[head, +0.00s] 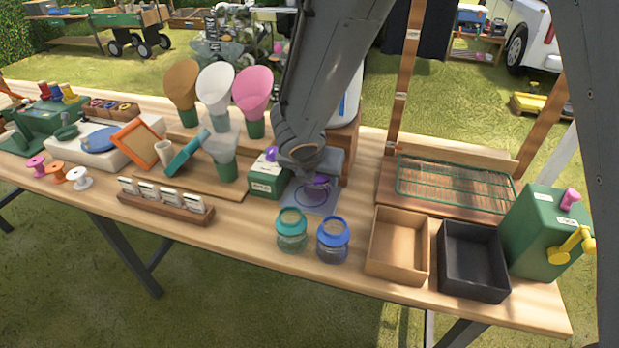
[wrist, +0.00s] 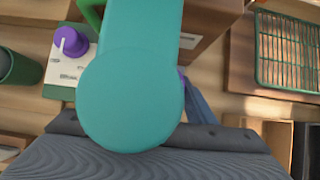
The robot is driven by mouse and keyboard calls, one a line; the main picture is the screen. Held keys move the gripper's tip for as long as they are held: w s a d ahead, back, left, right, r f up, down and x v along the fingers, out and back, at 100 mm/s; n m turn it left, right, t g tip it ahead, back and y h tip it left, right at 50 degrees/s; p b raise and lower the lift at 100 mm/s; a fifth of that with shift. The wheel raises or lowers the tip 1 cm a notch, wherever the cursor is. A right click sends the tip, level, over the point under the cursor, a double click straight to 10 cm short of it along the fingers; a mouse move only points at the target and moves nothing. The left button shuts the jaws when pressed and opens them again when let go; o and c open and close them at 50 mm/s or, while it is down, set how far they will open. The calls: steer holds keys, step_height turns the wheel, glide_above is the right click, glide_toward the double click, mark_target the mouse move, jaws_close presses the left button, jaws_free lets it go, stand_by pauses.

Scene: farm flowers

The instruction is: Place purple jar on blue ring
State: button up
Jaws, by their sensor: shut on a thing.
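A teal-lidded jar (head: 292,230) and a blue-lidded jar (head: 333,240) stand just in front. A green box with a purple knob (head: 268,175) is close on the left. A wooden tray (head: 398,268) and black tray (head: 472,290) are on the right.

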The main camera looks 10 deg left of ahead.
steer(key=shift+w+a+f, duration=0.2)
steer(key=shift+a+f, duration=0.25)
steer(key=shift+a, duration=0.05)
steer(key=shift+w+a+f, duration=0.15)
steer(key=shift+a+f, duration=0.25)
steer(key=shift+a, duration=0.05)
steer(key=shift+f, duration=0.15)
steer(key=o, duration=1.2)
steer(key=shift+r, duration=0.25)
steer(key=p+v, duration=0.1)
steer(key=v, duration=1.1)
steer(key=shift+d, duration=0.1)
steer(key=shift+s+f, duration=0.1)
